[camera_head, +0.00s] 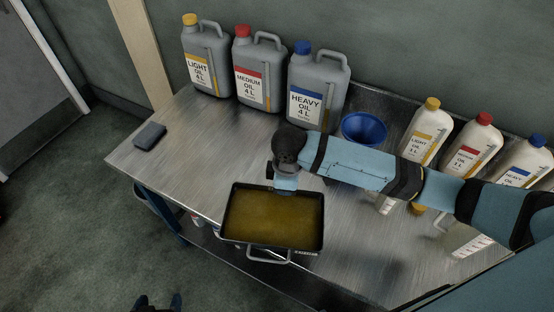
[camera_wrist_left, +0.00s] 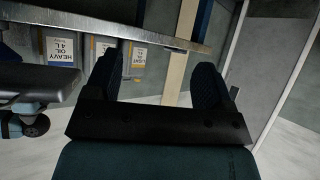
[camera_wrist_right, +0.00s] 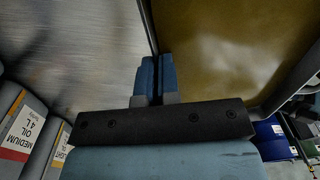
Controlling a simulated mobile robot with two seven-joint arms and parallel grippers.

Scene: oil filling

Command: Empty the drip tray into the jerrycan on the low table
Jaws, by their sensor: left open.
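The drip tray (camera_head: 230,212) is a dark rectangular pan with brown oil in it. It is at the bench's front edge and seems to overhang it, its front handle (camera_head: 267,257) outward. My right gripper (camera_head: 286,186) is at the tray's back side. In the right wrist view its fingers (camera_wrist_right: 157,78) are nearly together at the tray's rim (camera_wrist_right: 151,28) and seem shut on it; the grip itself is hidden. My left gripper (camera_head: 158,303) is off the bench, low in front of it, and its fingers (camera_wrist_left: 158,82) are apart and empty. I cannot identify the low table or its jerrycan.
The steel bench (camera_head: 180,170) bears grey jerrycans of light (camera_head: 203,72), medium (camera_head: 257,88) and heavy oil (camera_head: 312,108), a blue funnel (camera_head: 363,129), several white bottles (camera_head: 424,134) and a dark block (camera_head: 149,136). The floor (camera_head: 80,220) at left is clear.

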